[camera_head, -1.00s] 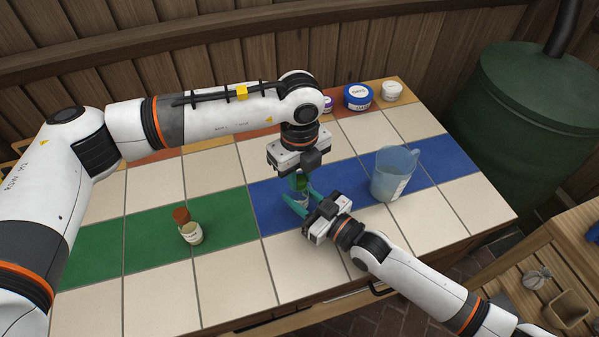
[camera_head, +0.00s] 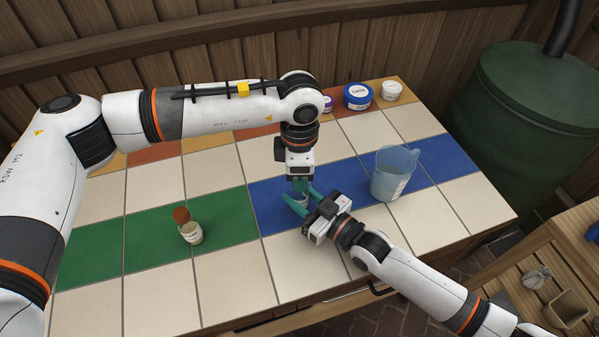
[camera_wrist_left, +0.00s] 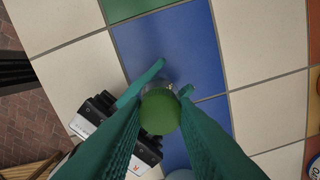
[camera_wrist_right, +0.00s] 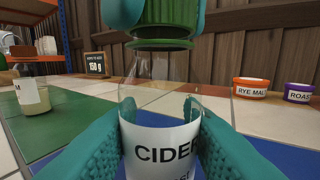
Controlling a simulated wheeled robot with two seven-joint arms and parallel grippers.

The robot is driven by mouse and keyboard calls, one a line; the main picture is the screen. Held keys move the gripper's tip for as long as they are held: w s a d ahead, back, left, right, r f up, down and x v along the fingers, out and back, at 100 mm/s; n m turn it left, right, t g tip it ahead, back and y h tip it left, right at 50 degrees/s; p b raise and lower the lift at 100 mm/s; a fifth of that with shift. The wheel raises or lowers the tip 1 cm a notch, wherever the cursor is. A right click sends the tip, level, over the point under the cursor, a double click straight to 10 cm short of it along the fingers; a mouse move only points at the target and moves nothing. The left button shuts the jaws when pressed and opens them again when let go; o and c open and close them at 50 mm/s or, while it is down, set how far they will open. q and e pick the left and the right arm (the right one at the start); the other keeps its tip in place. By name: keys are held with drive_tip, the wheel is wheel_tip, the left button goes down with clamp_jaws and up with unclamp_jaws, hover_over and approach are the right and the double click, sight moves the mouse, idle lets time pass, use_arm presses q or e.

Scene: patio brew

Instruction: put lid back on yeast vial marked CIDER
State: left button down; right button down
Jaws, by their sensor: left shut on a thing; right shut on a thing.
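The clear yeast vial with a white CIDER label (camera_wrist_right: 155,140) is upright between the fingers of my right gripper (camera_head: 303,210), which is shut on it over the blue tiles. A green ribbed lid (camera_wrist_right: 163,22) is held by my left gripper (camera_head: 301,184), shut on it, right above the vial's mouth. The lid also shows from above in the left wrist view (camera_wrist_left: 160,112), covering most of the vial. In the right wrist view the lid's lower rim is very close to the glass top; whether they touch I cannot tell.
Another vial with a brown-red top (camera_head: 190,231) stands on the green tiles. A clear blue-grey jug (camera_head: 393,174) stands right of my grippers. Tubs, including a blue one (camera_head: 358,97), line the back.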

use_arm(q)
drive_tip(key=m, duration=0.4)
drive_tip(key=shift+m, duration=0.3)
drive_tip(key=m, duration=0.8)
drive_tip(key=shift+m, duration=0.3)
drive_tip(key=m, duration=0.5)
drive_tip(key=c, duration=1.1)
unclamp_jaws()
wheel_tip(320, 180, up, 12)
